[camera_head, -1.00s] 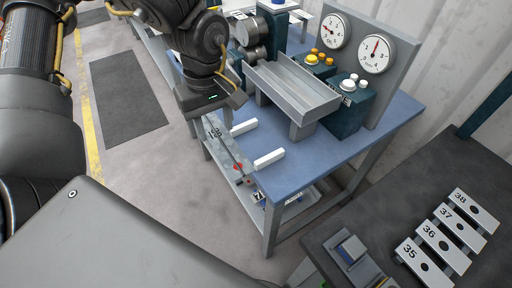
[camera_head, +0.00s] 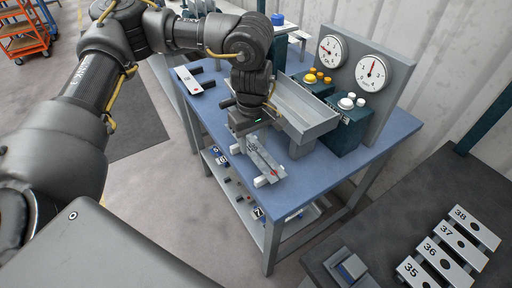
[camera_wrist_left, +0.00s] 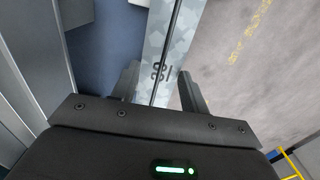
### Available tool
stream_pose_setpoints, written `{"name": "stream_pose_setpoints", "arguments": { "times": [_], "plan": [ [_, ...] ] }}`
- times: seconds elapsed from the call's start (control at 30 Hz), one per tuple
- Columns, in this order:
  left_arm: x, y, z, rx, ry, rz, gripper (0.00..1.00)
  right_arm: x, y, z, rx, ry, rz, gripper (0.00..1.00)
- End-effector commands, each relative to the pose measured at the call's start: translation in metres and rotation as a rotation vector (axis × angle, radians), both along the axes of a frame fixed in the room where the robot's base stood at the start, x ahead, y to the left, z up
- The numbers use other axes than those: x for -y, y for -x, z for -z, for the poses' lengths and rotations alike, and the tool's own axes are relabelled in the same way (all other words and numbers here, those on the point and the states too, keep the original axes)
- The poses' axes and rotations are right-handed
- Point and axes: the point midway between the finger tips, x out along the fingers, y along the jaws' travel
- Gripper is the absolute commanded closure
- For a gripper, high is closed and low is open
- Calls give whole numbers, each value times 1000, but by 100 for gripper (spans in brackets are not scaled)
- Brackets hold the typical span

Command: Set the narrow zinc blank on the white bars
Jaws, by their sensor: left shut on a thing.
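The narrow zinc blank (camera_head: 263,160) is a long grey mottled strip with a red dot near its near end. It also shows in the wrist view (camera_wrist_left: 168,45), with a dark line along it and a partly hidden number. My left gripper (camera_head: 249,138) is shut on the blank, its fingers at the strip's two edges in the wrist view (camera_wrist_left: 160,88). The white bars stand at the front-left edge of the blue table; the near bar (camera_head: 266,182) shows under the blank's near end. The far bar is mostly hidden by gripper and blank. I cannot tell whether the blank touches the bars.
A grey trough (camera_head: 300,110) stands just right of my gripper on the blue table (camera_head: 330,178). Behind it are button boxes (camera_head: 349,120) and a panel with two gauges (camera_head: 372,75). A dark bench (camera_head: 390,220) with numbered plates is at the right. The table's front right is clear.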

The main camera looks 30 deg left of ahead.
Motion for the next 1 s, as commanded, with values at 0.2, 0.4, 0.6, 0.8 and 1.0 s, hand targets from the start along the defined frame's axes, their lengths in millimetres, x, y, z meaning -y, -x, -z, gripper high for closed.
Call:
{"name": "stream_pose_setpoints", "arguments": {
  "times": [0.2,0.4,0.6,0.8,1.0],
  "plan": [
    [2,-6,6,2,1,1,79,-8,-2,-1,3,-9,2,41],
    [3,-9,26,-5,1,1,79,-9,-1,-6,4,-11,2,41],
    [3,-10,42,0,0,0,79,-9,0,-9,4,-12,2,41],
    [3,-10,43,1,1,0,79,-9,1,-8,3,-12,1,41],
    [3,-10,46,0,0,0,51,-8,1,-5,0,-10,1,41]
  ]
}}
